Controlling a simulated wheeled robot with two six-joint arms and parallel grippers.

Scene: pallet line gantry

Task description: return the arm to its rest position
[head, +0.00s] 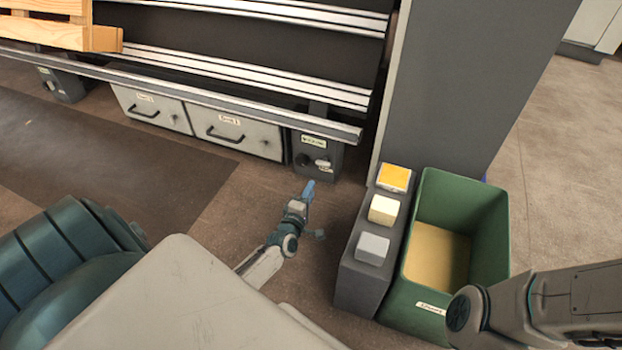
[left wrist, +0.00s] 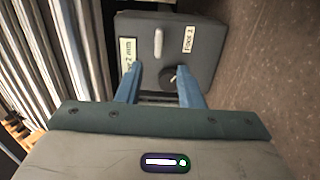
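My left gripper (head: 308,190) is in the middle of the head view, in front of a dark grey control box (head: 328,172) at the end of the rail. In the left wrist view my left gripper (left wrist: 159,77) has its two blue fingers apart, with nothing held between them. Beyond the fingertips that view shows the control box (left wrist: 200,40) with two labels, a light lever (left wrist: 158,42) and a dark round knob (left wrist: 168,77). My right arm (head: 545,305) enters at the lower right of the head view; its gripper is out of view.
A green bin (head: 490,225) stands to the right, beside a grey pedestal (head: 357,285) with yellow, cream and grey blocks on top. A tall grey cabinet (head: 460,80) rises behind. White drawers (head: 235,130) sit below the rails (head: 200,95). Floor around the left gripper is clear.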

